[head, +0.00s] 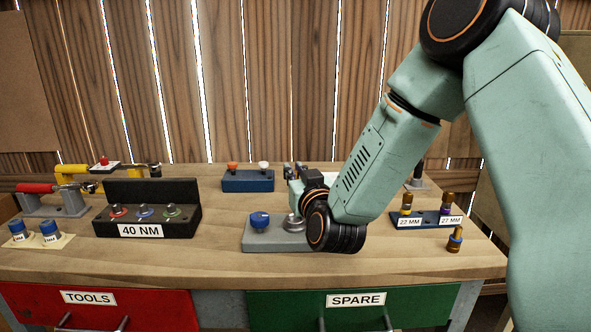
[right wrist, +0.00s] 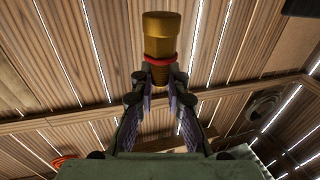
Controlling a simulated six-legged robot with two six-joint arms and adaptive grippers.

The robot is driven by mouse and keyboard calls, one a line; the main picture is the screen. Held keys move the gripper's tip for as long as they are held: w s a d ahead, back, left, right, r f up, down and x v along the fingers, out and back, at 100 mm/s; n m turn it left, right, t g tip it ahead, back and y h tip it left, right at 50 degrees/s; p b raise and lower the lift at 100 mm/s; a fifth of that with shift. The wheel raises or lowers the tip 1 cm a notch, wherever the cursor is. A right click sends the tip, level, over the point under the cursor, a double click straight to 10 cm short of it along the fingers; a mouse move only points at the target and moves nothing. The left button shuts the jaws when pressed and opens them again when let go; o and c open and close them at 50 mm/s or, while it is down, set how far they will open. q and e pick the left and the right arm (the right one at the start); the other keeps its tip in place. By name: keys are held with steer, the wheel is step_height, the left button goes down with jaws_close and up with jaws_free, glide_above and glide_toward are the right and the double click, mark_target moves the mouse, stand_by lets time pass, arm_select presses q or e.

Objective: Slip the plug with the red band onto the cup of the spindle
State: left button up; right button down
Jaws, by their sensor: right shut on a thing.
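The plug with the red band (right wrist: 162,38) shows in the right wrist view, a gold cylinder with a red ring near its lower end. My right gripper (right wrist: 160,82) is shut on it at the narrow part below the band. In the head view my right gripper (head: 294,172) is beyond a grey block (head: 262,240), and its fingers are small and partly hidden by my wrist. A round metal part (head: 293,224) on that block is partly covered by my wrist; I cannot tell whether it is the spindle's cup. My left gripper is not in view.
A blue rack (head: 428,229) with two gold plugs stands at right, with another gold plug (head: 455,240) in front. A blue knob (head: 259,220) is on the grey block. A black tray (head: 150,212) and red-handled clamp (head: 50,195) stand left. The bench front is mostly clear.

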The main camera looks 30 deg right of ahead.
steer(key=shift+f+b, duration=1.45)
steer(key=shift+f, duration=0.75)
steer(key=shift+r+p, duration=0.1)
steer(key=shift+p, duration=0.35)
steer(key=shift+f+b, duration=0.85)
steer(key=shift+f, duration=0.3)
steer(key=c, duration=1.3)
jaws_free()
steer(key=shift+o, duration=0.2)
steer(key=v, duration=0.7)
steer(key=shift+s, duration=0.25)
steer(key=shift+a, duration=0.15)
